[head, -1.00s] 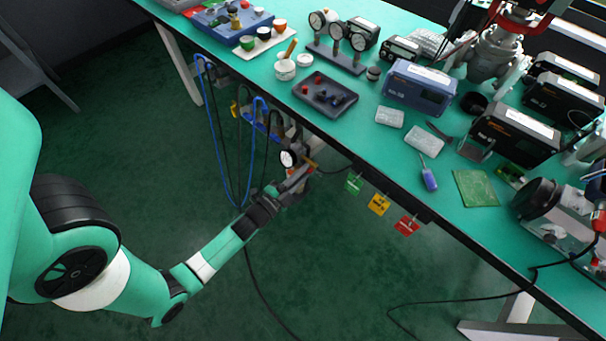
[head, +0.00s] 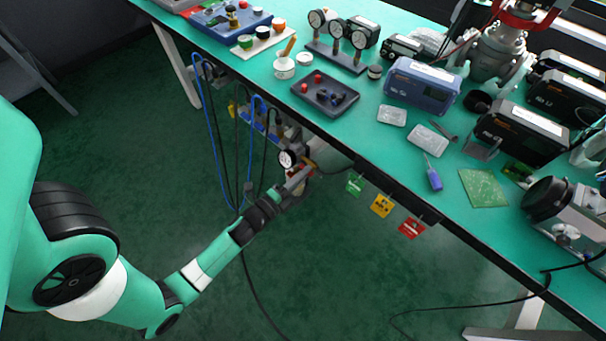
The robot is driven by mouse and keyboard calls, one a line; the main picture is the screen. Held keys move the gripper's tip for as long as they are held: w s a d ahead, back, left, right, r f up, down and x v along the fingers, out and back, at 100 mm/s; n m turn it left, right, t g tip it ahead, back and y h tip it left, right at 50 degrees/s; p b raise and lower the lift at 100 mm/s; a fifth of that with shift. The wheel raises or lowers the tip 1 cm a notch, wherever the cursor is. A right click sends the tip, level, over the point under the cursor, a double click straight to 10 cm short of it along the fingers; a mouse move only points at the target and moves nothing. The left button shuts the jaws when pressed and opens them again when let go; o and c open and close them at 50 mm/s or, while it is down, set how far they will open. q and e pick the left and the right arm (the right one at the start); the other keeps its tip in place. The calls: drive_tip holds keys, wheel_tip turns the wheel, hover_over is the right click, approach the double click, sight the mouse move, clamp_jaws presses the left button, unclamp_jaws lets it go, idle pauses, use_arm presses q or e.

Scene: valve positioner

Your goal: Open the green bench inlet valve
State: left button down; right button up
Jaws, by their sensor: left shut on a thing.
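My left gripper (head: 296,184) is below the bench's front edge, at the inlet fittings under the bench. It is shut on a small part there, which looks like the handle of the bench inlet valve (head: 308,168). The jaws and the bench edge hide most of that valve, and I cannot make out its green colour or its handle's angle. A round white-faced gauge (head: 287,158) sits just above and left of the gripper; its reading is too small to tell. My right gripper is not in view.
Blue hoses (head: 213,150) and dark cables hang left of the gripper. The bench top (head: 400,160) holds a dark tray (head: 324,94), gauges and instruments. The floor below is mostly clear.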

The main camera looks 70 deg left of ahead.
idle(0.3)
use_arm(q)
drive_tip(key=c, duration=0.9)
unclamp_jaws()
drive_tip(key=shift+s, duration=0.1)
drive_tip(key=p+v, duration=0.2)
drive_tip(key=v, duration=0.9)
drive_tip(key=shift+s+d+p, duration=0.15)
drive_tip(key=shift+p, duration=0.15)
